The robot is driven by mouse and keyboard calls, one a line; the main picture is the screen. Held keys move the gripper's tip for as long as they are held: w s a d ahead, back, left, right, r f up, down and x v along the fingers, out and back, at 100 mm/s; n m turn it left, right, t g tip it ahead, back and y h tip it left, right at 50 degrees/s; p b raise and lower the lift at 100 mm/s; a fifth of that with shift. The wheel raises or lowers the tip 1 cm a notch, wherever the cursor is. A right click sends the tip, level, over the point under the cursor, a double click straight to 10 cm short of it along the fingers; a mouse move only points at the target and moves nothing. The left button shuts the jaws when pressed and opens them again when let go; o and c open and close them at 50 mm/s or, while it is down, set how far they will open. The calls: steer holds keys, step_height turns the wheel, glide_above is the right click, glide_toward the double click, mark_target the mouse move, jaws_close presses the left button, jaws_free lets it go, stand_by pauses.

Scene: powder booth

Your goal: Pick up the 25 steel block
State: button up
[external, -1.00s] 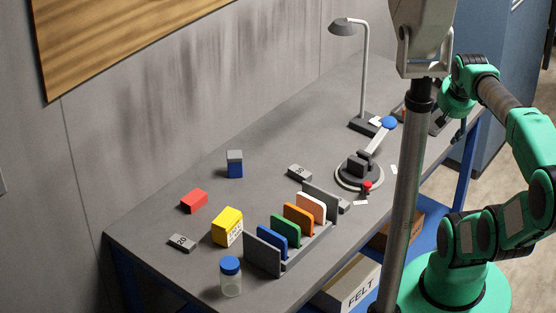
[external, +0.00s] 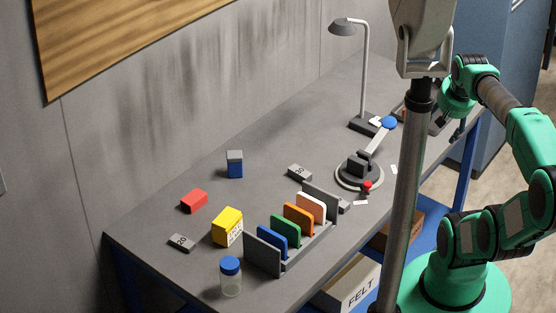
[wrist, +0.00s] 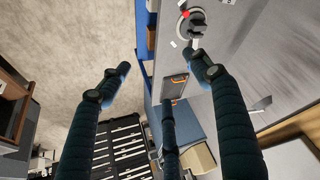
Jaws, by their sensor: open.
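No block in the external view reads clearly as 25. Small grey blocks with dark marks lie at the front left (external: 181,243) and mid-table (external: 299,172); the marks are too small to read surely. Another small grey block (external: 344,206) lies by the right end of the divider rack, its face unreadable. My gripper (external: 456,130) is at the table's far right end, partly hidden by the arm and far from these blocks. In the wrist view my gripper (wrist: 160,76) has its fingers spread, with nothing between them.
A rack of coloured dividers (external: 263,252), a yellow box (external: 227,226), a red block (external: 194,201), a blue-lidded jar (external: 231,277) and a blue-and-grey block (external: 235,165) stand on the table. A lamp (external: 363,75) and a round-based lever device (external: 359,172) stand farther back.

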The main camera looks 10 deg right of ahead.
steer(key=shift+w, duration=0.1)
steer(key=w+a+f+n+g+y, duration=0.1)
steer(key=w+a+f+n, duration=0.1)
steer(key=w+a+f, duration=0.4)
steer(key=w+a+f+n+g, duration=0.1)
steer(key=w+a+f+n, duration=0.3)
steer(key=w, duration=0.4)
steer(key=w+a+f+n+g, duration=0.1)
steer(key=w+a+f, duration=0.2)
steer(key=f, duration=0.6)
steer(key=w+a+f+n+g+p, duration=0.1)
steer(key=w+a+f, duration=0.1)
steer(key=a+f, duration=0.5)
step_height(320, 180, down, 2)
steer(key=shift+w+a+f+n, duration=0.25)
steer(key=shift+w+a+n, duration=0.05)
steer(key=shift+w+a, duration=0.1)
steer(key=b, duration=0.1)
glide_above(342, 201)
steer(key=shift+w+f, duration=0.1)
steer(key=shift+f, duration=4.1)
steer(key=shift+f, duration=0.1)
